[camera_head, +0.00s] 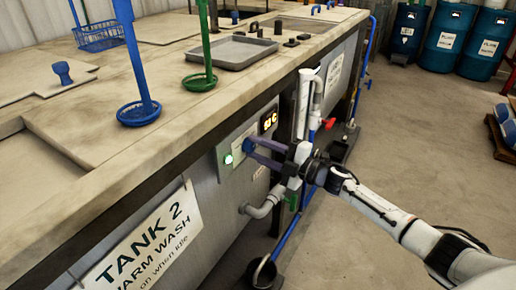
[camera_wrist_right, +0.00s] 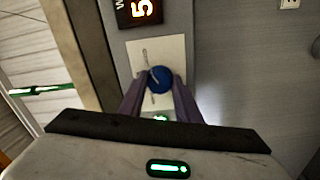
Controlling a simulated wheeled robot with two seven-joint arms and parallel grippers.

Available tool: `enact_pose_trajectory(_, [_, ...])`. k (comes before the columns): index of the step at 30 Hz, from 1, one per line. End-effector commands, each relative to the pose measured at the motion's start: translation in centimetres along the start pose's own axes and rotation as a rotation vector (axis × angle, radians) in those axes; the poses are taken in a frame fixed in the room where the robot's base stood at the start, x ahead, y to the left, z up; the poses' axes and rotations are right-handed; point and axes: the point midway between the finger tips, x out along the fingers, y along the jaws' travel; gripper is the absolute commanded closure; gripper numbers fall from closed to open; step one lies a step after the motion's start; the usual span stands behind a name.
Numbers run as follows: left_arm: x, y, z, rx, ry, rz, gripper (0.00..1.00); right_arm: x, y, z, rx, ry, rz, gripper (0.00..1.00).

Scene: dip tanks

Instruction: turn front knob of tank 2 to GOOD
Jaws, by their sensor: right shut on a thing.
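The front of tank 2 carries a grey control panel (camera_head: 228,147) above a white sign (camera_head: 145,240) reading "TANK 2 WARM WASH". The round blue front knob (camera_head: 248,145) is on this panel. It also shows in the right wrist view (camera_wrist_right: 160,78), on a pale plate (camera_wrist_right: 142,48) with small markings too blurred to read. My right gripper (camera_head: 254,149) reaches in from the right and is shut on the knob, one finger on each side. The knob's pointer setting cannot be read. My left gripper is not in view.
White pipes (camera_head: 304,103) and a red valve handle (camera_head: 329,123) stand close to my right gripper. Blue drums (camera_head: 445,42) stand at the back right. The floor at right is mostly clear.

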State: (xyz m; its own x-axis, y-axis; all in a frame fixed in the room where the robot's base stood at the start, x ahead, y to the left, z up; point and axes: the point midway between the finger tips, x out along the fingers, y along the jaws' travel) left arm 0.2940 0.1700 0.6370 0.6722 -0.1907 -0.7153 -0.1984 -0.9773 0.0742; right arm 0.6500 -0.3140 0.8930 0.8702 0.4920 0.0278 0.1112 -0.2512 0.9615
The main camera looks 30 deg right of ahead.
Motion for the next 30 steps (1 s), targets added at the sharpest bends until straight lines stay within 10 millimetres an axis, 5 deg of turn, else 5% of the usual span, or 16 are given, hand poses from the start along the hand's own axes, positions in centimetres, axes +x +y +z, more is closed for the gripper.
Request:
enact_pose_trajectory(6, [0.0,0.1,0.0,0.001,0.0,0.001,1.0,0.0,-0.1,0.0,0.004,-0.001,-0.001,0.92])
enact_pose_trajectory(7, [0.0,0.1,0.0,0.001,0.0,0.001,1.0,0.0,-0.1,0.0,0.004,-0.001,-0.001,0.65])
enact_pose_trajectory(10, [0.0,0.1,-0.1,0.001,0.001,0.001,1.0,0.0,-0.1,0.0,0.003,0.0,-0.001,0.51])
enact_pose_trajectory(20, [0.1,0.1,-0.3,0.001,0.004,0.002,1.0,-0.3,-0.1,0.1,0.0,-0.001,-0.001,0.51])
enact_pose_trajectory(30, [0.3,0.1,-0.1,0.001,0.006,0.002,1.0,-5.9,-0.3,0.0,0.001,0.0,-0.005,0.51])
